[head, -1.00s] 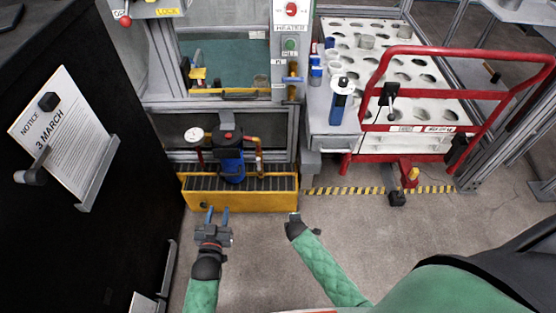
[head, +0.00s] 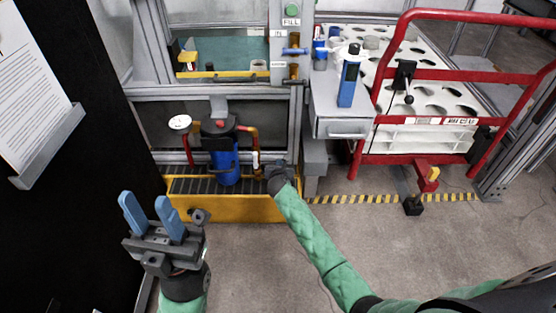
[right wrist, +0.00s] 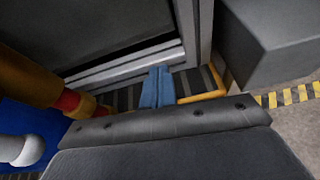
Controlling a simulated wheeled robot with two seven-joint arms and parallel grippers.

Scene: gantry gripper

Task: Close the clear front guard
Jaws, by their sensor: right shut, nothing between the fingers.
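The machine's front opening shows a teal interior (head: 225,52) above a yellow-edged sill (head: 225,75). A grey frame bar crosses above it. The clear front guard itself is hard to make out, and I cannot tell its position. My left gripper (head: 152,214) is open and empty, low at the left, in front of the yellow tray and well below the opening. My right gripper (head: 279,166) is at the tray's right end, below the machine frame; its blue fingers are together and empty in the right wrist view (right wrist: 156,87).
A blue filter unit (head: 223,160) with pipes and a gauge stands over the yellow tray (head: 240,208). A red-railed cart (head: 440,74) and a grey drawer unit (head: 345,128) holding a blue bottle (head: 348,82) are at the right. A black panel (head: 60,220) borders the left.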

